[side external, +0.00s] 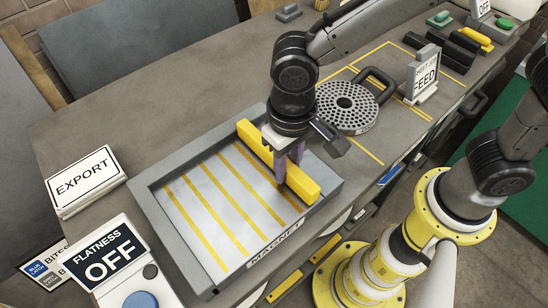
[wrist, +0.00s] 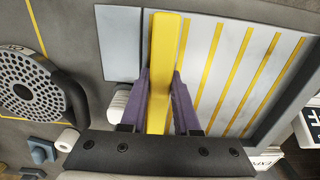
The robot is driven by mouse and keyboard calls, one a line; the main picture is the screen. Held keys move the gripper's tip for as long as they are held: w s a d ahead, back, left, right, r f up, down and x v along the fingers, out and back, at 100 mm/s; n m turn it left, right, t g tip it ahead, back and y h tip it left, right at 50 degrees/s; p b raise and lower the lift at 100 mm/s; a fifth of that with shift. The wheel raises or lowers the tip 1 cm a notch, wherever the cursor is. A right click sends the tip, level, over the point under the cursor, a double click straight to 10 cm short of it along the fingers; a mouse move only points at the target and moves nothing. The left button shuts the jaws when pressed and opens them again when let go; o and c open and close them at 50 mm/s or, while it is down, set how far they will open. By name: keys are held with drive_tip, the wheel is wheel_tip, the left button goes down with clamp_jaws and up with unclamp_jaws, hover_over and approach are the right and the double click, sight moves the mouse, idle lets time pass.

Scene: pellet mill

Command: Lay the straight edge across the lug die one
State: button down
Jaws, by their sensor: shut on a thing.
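A long yellow bar (side external: 252,142), which looks like the straight edge, lies along the right end of the MAGNET tray (side external: 165,235). My gripper (side external: 284,168) is shut on the bar near its middle, with purple fingers on both sides. The wrist view also shows the bar (wrist: 163,70) between the fingers. I cannot tell whether it rests on the tray or is slightly above it. The die, a round grey plate with many holes (side external: 347,107) and a dark lug handle (side external: 381,84), lies flat behind and right of the tray. Nothing lies across it.
A FEED sign (side external: 424,80) stands right of the die. Several dark bars and a yellow one (side external: 473,40) lie at the back right. An EXPORT block (side external: 85,182) and a FLATNESS OFF panel (side external: 108,255) are at the left. The bench behind the tray is clear.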

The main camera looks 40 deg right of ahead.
drive_tip(key=shift+r, duration=3.2)
drive_tip(key=shift+w, duration=0.1)
drive_tip(key=w+d+f+m, duration=0.1)
drive_tip(key=w+d+m, duration=0.1)
drive_tip(key=w+d, duration=1.15)
drive_tip(key=w+d+f, duration=0.1)
drive_tip(key=w+d, duration=0.2)
drive_tip(key=d, duration=0.6)
drive_tip(key=w+d+f+m, duration=0.1)
drive_tip(key=w+d, duration=0.2)
drive_tip(key=d, duration=0.6)
drive_tip(key=shift+w+d, duration=0.2)
drive_tip(key=shift+d, duration=0.1)
